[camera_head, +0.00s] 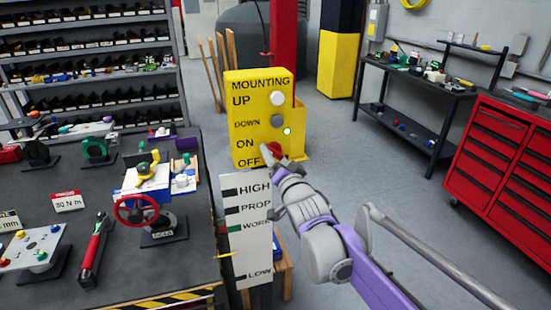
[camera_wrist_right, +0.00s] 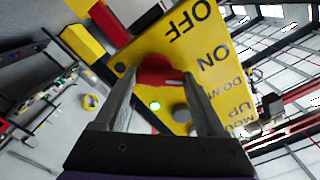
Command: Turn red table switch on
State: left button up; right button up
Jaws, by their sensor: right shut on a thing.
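The red switch (camera_head: 277,149) sits at the bottom of a yellow control box (camera_head: 244,88) marked MOUNTING, UP, DOWN, ON and OFF. In the right wrist view the red switch (camera_wrist_right: 159,71) is a rounded knob with a pale mark on it. My right gripper (camera_head: 270,157) reaches the box from the front. In its wrist view the two fingers stand on either side of the knob, and the gripper is shut on it. The fingers partly hide the switch in the head view. My left gripper is not in view.
A small lit green lamp (camera_head: 287,131) and grey and white buttons (camera_head: 277,98) sit above the switch. A white level board (camera_head: 245,205) stands in front of the box.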

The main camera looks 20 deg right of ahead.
dwell(0.3)
jog(key=o, duration=1.3)
jog(key=shift+s, duration=0.1)
jog(key=s, duration=1)
jog(key=shift+s+d, duration=0.2)
jog(key=shift+s, duration=0.15)
